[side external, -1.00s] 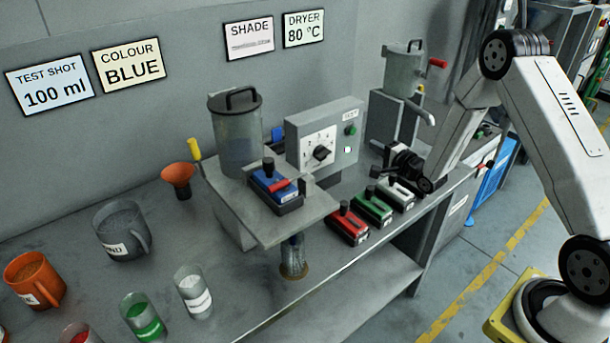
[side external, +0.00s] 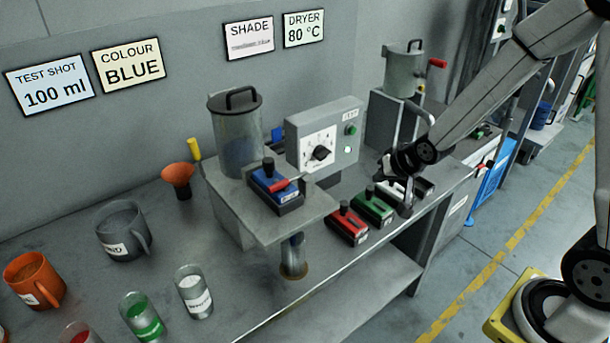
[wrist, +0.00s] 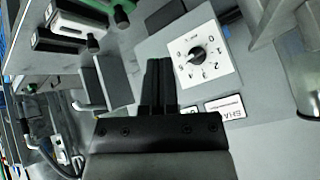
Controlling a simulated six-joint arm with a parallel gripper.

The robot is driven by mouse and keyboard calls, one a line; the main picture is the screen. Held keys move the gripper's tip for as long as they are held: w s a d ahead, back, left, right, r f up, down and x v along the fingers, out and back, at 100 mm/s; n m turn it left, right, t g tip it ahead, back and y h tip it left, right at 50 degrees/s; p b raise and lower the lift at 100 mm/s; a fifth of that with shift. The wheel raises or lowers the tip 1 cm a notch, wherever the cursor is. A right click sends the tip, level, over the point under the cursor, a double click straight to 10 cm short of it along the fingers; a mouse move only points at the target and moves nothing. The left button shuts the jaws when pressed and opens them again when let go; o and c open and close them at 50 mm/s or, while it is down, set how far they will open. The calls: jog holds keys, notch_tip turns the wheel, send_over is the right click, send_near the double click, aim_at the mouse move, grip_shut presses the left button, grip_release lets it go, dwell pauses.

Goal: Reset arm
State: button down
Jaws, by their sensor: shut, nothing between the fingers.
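My gripper (side external: 406,207) is in front of the white block and another dark block in the side external view, at the right part of the bench. In the wrist view its fingers (wrist: 159,88) are together with nothing between them, pointing toward the grey control box. That control box (side external: 350,128) has a white dial plate with a black knob (side external: 320,153), also seen in the wrist view (wrist: 197,56), and a lit button.
A red block (side external: 348,226) and a green block (side external: 373,206) stand in a row on the bench (side external: 100,276), left of my gripper. Mugs, labelled cups and an orange funnel (side external: 178,176) stand further left. A metal vessel (side external: 403,75) with a red handle stands behind my arm.

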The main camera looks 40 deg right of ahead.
jog(key=s+a+n+g, duration=0.2)
jog(key=s+n, duration=0.1)
jog(key=s, duration=0.3)
jog(key=s+a+r+n+g, duration=0.1)
jog(key=s+a+n+g, duration=0.2)
jog(key=s, duration=0.3)
jog(key=shift+s+a+y, duration=0.15)
jog(key=shift+s+y, duration=0.1)
jog(key=shift+y, duration=0.15)
